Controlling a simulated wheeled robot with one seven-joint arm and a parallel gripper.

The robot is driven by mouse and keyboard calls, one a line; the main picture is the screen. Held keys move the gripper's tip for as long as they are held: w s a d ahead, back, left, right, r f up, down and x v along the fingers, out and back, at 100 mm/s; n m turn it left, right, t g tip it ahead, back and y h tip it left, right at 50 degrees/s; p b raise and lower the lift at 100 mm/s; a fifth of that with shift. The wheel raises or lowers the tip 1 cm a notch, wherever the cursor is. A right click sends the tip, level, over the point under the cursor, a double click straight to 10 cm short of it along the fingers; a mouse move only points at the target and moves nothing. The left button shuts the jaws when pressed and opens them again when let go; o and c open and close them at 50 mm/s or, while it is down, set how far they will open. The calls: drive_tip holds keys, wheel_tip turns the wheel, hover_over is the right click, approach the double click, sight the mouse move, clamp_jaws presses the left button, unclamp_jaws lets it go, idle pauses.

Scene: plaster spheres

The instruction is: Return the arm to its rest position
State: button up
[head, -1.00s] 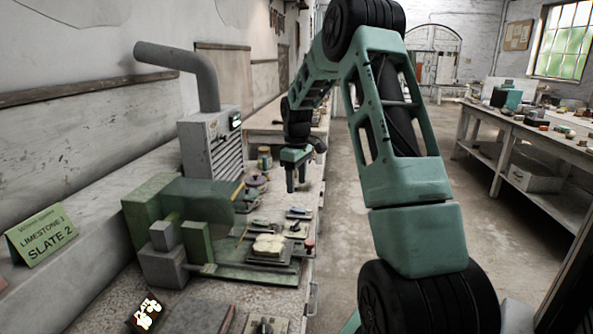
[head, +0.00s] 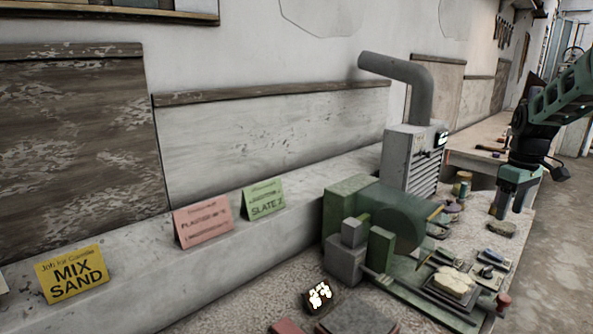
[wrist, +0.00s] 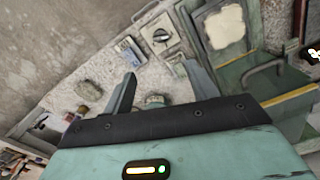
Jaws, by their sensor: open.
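My gripper (head: 510,204) is at the right of the head view, at the end of my green arm (head: 560,100), pointing down over the right end of the bench. In the wrist view my gripper (wrist: 160,88) shows two dark fingers spread apart with nothing between them. It is open and empty. Below it lie small items on the bench, among them a grey stone-like lump (wrist: 88,90). Most of my arm is cut off by the right edge of the head view.
A green machine (head: 350,205) and a grey unit with a bent pipe (head: 410,150) stand left of my gripper. A pale block (head: 453,283) sits on the machine's plate. Yellow (head: 72,273), pink (head: 203,222) and green (head: 264,200) cards stand on the ledge. Open floor (head: 565,220) lies at right.

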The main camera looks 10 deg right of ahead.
drive_tip(key=s+a+f+t, duration=0.1)
drive_tip(key=s+a, duration=0.2)
drive_tip(key=a, duration=1.8)
drive_tip(key=s+a+n, duration=0.2)
drive_tip(key=s+a, duration=0.9)
drive_tip(key=a, duration=0.3)
drive_tip(key=s+a+f+n+g, duration=0.1)
drive_tip(key=s+a+n, duration=0.2)
drive_tip(key=s+a, duration=0.9)
drive_tip(key=a, duration=0.3)
drive_tip(key=shift+s+y, duration=0.2)
drive_tip(key=shift+y, duration=0.1)
